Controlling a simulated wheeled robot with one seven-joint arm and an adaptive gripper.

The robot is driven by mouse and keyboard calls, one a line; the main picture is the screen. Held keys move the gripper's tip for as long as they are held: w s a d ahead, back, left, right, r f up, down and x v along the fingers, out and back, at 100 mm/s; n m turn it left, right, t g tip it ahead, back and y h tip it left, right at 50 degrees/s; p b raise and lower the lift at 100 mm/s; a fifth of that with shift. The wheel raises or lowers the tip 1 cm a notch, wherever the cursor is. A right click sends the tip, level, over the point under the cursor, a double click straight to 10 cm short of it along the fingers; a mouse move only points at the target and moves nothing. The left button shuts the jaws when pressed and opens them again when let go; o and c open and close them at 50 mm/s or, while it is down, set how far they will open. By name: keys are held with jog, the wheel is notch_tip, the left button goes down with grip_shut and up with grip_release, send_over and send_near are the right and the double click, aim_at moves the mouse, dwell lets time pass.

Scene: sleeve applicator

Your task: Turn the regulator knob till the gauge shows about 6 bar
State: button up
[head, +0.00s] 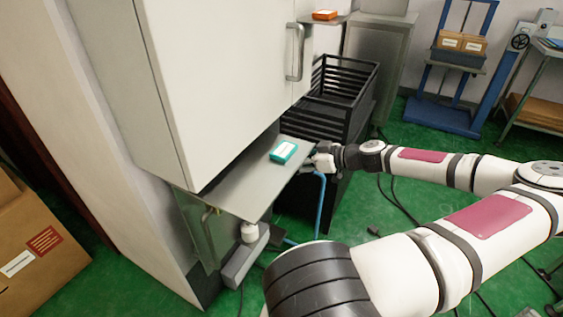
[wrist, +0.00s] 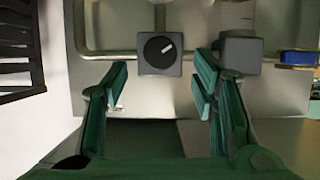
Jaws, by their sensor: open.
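In the wrist view, a dark square block (wrist: 159,62) with a round black face and a white pointer mark sits between and beyond my fingertips. The pointer slants up and to the right. I cannot tell whether this is the regulator knob, a switch or the gauge; no readable bar scale shows. My gripper (wrist: 160,84) is open and empty, with its green fingers apart on either side, short of the block. In the head view my gripper (head: 322,161) is small, at the right edge of the machine's grey shelf (head: 235,182). What it faces there is hidden.
A second dark block (wrist: 237,55) and a blue and yellow part (wrist: 298,58) are to the right in the wrist view. A teal box (head: 284,151) lies on the shelf. A blue hose (head: 321,205) hangs below my gripper. A black crate (head: 340,95) stands behind.

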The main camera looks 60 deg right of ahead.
jog(key=shift+b+x, duration=0.4)
jog(key=shift+x, duration=2.15)
jog(key=c, duration=1.2)
jog(key=shift+o, duration=0.2)
jog(key=shift+m, duration=0.3)
